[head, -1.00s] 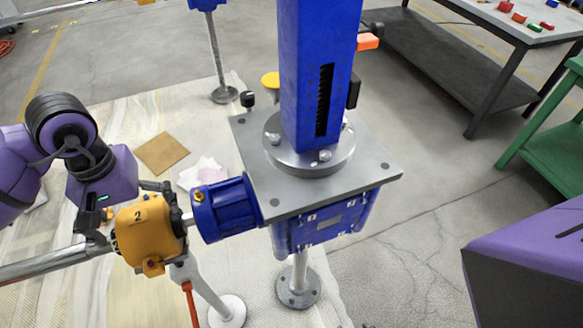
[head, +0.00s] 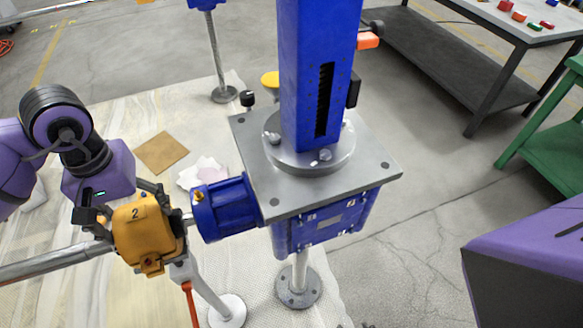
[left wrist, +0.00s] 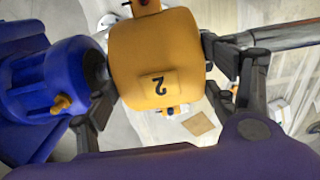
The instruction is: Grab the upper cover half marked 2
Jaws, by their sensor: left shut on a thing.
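The yellow upper cover half marked 2 (head: 138,226) sits over the shaft line between the silver shaft at the left and the blue gearbox. It also shows large in the left wrist view (left wrist: 158,58), with the 2 upside down there. My left gripper (head: 128,208) is shut on it from above, with one black finger at each side. In the left wrist view the fingers of this gripper (left wrist: 160,90) stand at the cover's left and right sides. Whether the cover still touches the parts under it is hidden. My right gripper is not in view.
The blue screw jack (head: 318,80) with its grey top plate (head: 300,195) stands right of the cover. A silver shaft (head: 55,262) runs off to the left. A white stand (head: 215,300) is below. A workbench (head: 470,80) and a green table (head: 555,140) are at the right.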

